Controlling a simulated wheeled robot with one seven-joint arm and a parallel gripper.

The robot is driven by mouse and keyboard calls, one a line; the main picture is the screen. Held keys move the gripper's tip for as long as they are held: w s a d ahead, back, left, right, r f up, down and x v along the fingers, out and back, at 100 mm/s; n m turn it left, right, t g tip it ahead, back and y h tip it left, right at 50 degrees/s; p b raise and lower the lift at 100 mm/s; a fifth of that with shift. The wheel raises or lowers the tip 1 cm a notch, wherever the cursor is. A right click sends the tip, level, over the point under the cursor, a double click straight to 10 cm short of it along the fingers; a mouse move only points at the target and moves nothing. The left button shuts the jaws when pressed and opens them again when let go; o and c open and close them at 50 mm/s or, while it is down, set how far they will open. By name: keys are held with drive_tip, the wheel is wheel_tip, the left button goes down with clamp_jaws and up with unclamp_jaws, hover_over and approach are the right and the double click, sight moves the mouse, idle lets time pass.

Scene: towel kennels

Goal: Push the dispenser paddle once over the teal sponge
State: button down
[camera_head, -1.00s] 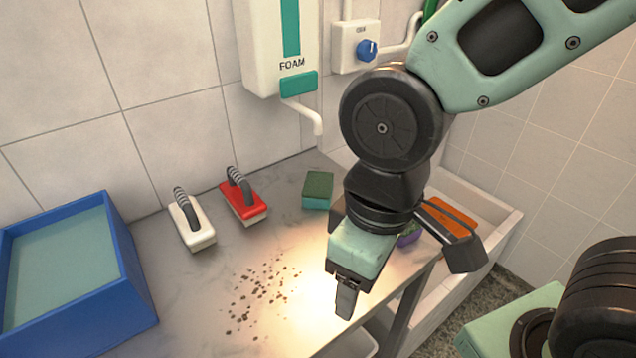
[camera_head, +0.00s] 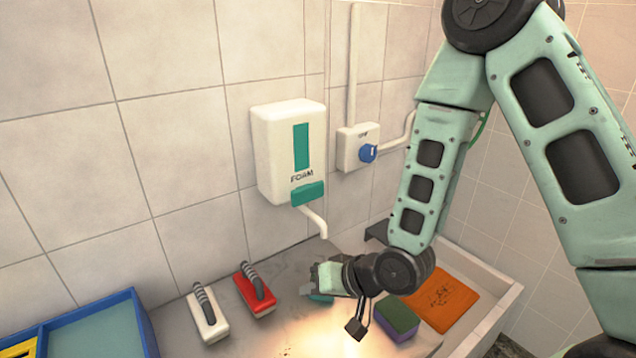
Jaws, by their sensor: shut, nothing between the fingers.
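The white foam dispenser (camera_head: 268,150) hangs on the tiled wall, with a teal paddle (camera_head: 308,194) at its lower front and a white spout (camera_head: 314,221) curving down below it. The teal sponge (camera_head: 320,297) sits on the counter below the spout, mostly hidden behind my gripper. My gripper (camera_head: 314,278) is low over the counter, pointing left. It is shut and empty, in front of or above the sponge; whether it touches the sponge I cannot tell. It is well below the paddle.
A white brush (camera_head: 208,318) and a red brush (camera_head: 255,293) stand left of my gripper. A purple sponge with a green top (camera_head: 397,318) and an orange cloth (camera_head: 440,299) are right. A blue bin (camera_head: 146,325) is far left. A blue-knobbed box (camera_head: 352,150) is on the wall.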

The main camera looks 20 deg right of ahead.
drive_tip(key=w+d+r+m+t+h+p, duration=0.1)
drive_tip(key=w+d+r+m+t+p, duration=0.1)
drive_tip(key=d+r+m+t+p, duration=0.6)
drive_tip(key=d+r+m+t, duration=0.1)
drive_tip(key=d+m+t, duration=0.1)
drive_tip(key=m, duration=0.3)
drive_tip(key=shift+d+r+m, duration=0.2)
drive_tip(key=shift+r+m, duration=0.15)
drive_tip(key=shift+m, duration=0.05)
drive_tip(key=shift+w+f, duration=0.1)
drive_tip(key=shift+w, duration=0.05)
drive_tip(key=b, duration=1.2)
approach(310, 194)
drive_tip(key=p+x, duration=0.3)
drive_tip(key=x, duration=0.2)
drive_tip(key=shift+w+a+r, duration=0.15)
drive_tip(key=shift+a+r, duration=0.05)
drive_tip(key=shift+w+a+f+p, duration=0.1)
drive_tip(key=shift+w+p, duration=0.15)
drive_tip(key=shift+w, duration=0.1)
drive_tip(key=shift+w+a+f+p, duration=0.1)
drive_tip(key=shift+w+p, duration=0.1)
drive_tip(key=shift+w, duration=0.15)
